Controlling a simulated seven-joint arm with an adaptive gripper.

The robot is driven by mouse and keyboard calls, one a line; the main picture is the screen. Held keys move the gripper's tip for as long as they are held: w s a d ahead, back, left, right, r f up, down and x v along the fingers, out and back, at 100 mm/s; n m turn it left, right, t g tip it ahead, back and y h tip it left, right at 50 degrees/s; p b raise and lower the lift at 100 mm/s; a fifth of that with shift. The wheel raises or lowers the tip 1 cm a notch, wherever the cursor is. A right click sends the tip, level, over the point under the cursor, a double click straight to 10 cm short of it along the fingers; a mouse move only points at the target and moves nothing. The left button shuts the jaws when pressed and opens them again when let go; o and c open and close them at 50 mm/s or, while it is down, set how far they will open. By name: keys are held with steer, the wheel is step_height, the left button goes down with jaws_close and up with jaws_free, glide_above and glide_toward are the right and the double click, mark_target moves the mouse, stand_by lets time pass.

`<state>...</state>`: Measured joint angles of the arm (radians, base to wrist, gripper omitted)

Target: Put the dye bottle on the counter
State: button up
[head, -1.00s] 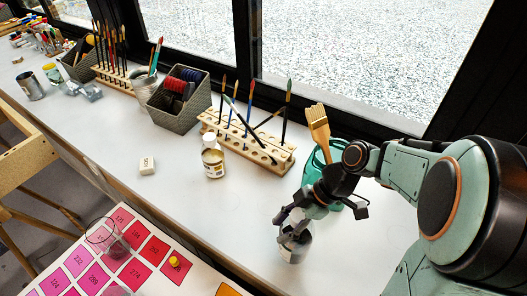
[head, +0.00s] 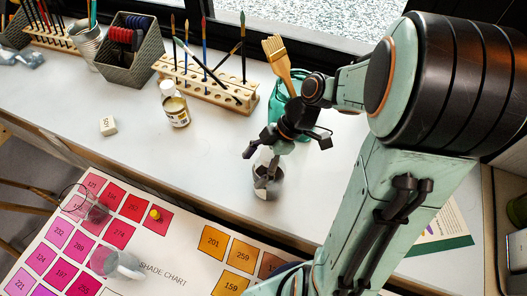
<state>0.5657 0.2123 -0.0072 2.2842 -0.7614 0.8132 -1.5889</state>
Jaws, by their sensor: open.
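A small clear bottle with dark grey contents and a pale label (head: 266,184) stands upright on the white counter (head: 215,165), near its front edge. My gripper (head: 261,157) is open just above and behind this bottle. Its fingers overlap the bottle's top in the picture, so I cannot tell whether they touch it. Another bottle, with a white cap and yellowish contents (head: 175,108), stands upright on the counter to the left, in front of the wooden brush rack.
A wooden brush rack (head: 205,85), a grey basket (head: 130,55) and a teal jug (head: 284,100) line the back. A white block (head: 108,125) lies at left. Two glass cups (head: 118,264) stand on the shade chart (head: 180,245) in front.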

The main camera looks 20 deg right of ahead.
steer(key=v, duration=1.1)
steer(key=s+a+m+h, duration=0.3)
steer(key=s+a+m, duration=0.3)
steer(key=a+m, duration=0.3)
steer(key=s+f+m+h, duration=0.2)
steer(key=s+f+m, duration=0.2)
steer(key=s+m, duration=0.2)
steer(key=shift+d+m+h, duration=0.4)
steer(key=shift+m, duration=0.3)
